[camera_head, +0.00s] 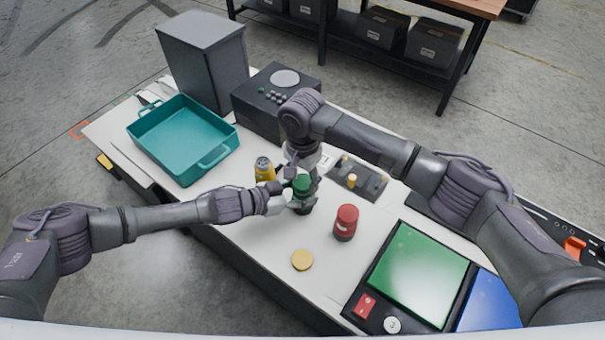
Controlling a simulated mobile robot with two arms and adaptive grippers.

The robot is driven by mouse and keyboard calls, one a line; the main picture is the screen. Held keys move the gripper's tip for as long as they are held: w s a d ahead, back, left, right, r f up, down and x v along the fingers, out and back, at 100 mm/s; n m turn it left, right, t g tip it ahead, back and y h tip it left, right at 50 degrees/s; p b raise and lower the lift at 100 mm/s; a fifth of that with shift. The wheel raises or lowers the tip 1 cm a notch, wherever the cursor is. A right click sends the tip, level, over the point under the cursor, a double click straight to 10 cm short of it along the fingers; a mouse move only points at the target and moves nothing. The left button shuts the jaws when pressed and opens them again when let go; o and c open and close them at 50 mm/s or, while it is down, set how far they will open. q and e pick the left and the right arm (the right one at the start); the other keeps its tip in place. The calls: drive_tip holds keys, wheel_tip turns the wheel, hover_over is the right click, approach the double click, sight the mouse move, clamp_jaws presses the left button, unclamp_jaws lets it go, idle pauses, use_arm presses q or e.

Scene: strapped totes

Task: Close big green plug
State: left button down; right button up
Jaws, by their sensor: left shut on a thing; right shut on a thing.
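The big green plug (302,183) stands near the middle of the white table, its green part showing between my two grippers. My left gripper (289,200) reaches in from the left and is shut on the plug from the side, low down. My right gripper (302,174) comes down from above and is shut on the plug's upper part. The fingers cover much of the plug, so I cannot tell whether its two parts are fully together.
A red plug (346,222) stands to the right, a yellow one (264,170) close on the left. A yellow disc (302,260) lies in front. A teal tray (184,166), a black box (262,119) and green and blue panels (418,275) take up other table space.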

drive_tip(key=shift+f, duration=0.6)
idle(0.6)
drive_tip(key=m, duration=0.3)
drive_tip(key=shift+a, duration=0.1)
drive_tip(key=m, duration=0.3)
drive_tip(key=shift+m, duration=0.3)
drive_tip(key=o, duration=0.8)
drive_tip(key=shift+r, duration=2.25)
